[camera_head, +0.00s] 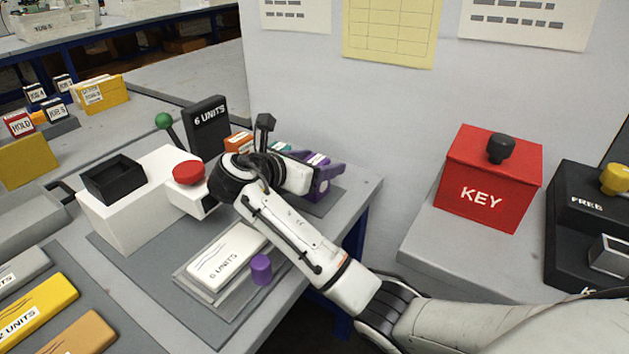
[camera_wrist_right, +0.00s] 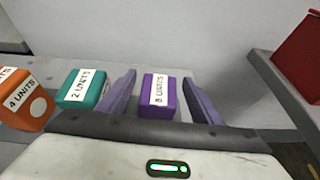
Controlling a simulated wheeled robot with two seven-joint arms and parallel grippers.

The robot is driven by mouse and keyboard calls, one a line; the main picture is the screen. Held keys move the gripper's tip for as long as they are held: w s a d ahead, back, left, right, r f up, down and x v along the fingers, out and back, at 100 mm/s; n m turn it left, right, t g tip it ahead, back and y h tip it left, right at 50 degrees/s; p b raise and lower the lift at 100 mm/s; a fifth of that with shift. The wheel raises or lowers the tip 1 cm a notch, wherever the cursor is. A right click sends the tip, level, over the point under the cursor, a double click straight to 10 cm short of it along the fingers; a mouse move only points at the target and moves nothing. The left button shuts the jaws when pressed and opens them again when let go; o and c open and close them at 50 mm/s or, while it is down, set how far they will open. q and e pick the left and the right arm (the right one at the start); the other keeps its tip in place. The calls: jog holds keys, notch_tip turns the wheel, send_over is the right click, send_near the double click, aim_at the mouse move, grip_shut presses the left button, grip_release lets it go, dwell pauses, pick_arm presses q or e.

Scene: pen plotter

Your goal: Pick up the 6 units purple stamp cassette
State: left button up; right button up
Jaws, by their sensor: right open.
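The purple stamp cassette (camera_wrist_right: 172,103) stands in the right wrist view between my right gripper's fingers. Its white label reads UNITS after a small digit that looks like 6 or 8. My right gripper (camera_wrist_right: 159,82) is open, its two purple fingers on either side of the cassette with a gap showing at each side. In the head view the right gripper (camera_head: 326,176) is at the back edge of the table, and the cassette (camera_head: 317,159) shows only partly behind it. My left gripper is in neither view.
A teal 2 UNITS cassette (camera_wrist_right: 82,90) and an orange 4 UNITS cassette (camera_wrist_right: 22,97) stand to the left. A black 6 UNITS sign (camera_head: 207,127), green-knobbed lever (camera_head: 164,121) and red button (camera_head: 189,172) are nearby. A grey wall rises behind; a red KEY box (camera_head: 487,180) stands right.

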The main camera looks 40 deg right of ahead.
jog(key=shift+x, duration=1.35)
jog(key=shift+a, duration=0.1)
jog(key=c, duration=1.2)
jog(key=shift+o, duration=0.2)
